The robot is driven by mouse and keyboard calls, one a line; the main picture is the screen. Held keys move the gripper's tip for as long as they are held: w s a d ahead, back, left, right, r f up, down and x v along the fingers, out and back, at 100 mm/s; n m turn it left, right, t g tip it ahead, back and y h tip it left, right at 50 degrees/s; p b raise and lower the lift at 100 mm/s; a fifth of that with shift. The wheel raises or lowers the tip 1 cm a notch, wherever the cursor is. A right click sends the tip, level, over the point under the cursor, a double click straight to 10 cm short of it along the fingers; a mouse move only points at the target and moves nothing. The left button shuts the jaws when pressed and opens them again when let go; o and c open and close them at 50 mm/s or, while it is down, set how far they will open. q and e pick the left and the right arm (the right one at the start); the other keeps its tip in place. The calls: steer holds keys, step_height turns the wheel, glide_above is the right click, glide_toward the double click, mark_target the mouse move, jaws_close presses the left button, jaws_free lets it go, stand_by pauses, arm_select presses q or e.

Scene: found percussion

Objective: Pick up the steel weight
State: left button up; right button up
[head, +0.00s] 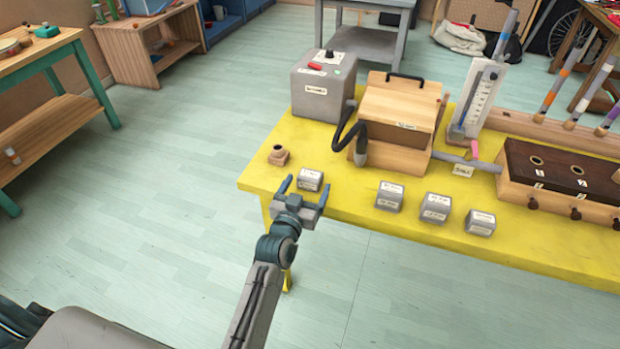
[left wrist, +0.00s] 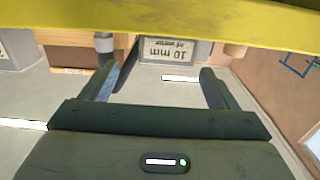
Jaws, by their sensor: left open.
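Several grey metal-looking blocks with white labels stand in a row near the front edge of the yellow table (head: 350,232). In the head view their labels are too small to read, so I cannot tell which is the steel weight. My left gripper (head: 306,187) is open at the leftmost grey block (head: 310,179), its two fingers on either side of the block's near face. In the left wrist view this grey block (left wrist: 198,58) shows just past the open fingers (left wrist: 158,75), with an upside-down label reading 10 mm. Nothing is gripped. My right gripper is not in view.
Other grey blocks (head: 389,196) (head: 437,207) (head: 480,222) stand to the right. Behind are a grey box (head: 322,90), a wooden box (head: 400,105) with a black hose, and a dark-topped case (head: 570,175).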

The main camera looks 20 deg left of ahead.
mark_target(310, 174)
arm_select(q)
steer(key=shift+w+a+f+p, duration=0.15)
steer(key=shift+w+p, duration=0.25)
steer(key=shift+w, duration=0.95)
steer(key=shift+w+a+p, duration=0.1)
steer(key=shift+w+p, duration=0.25)
steer(key=shift+w, duration=0.95)
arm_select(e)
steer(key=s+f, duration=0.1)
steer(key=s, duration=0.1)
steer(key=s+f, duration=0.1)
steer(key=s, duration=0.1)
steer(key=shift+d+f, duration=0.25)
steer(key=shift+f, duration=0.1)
arm_select(q)
steer(key=shift+c, duration=0.4)
steer(key=c, duration=1.1)
steer(key=shift+c, duration=0.5)
steer(key=shift+o, duration=0.2)
steer(key=shift+r, duration=0.2)
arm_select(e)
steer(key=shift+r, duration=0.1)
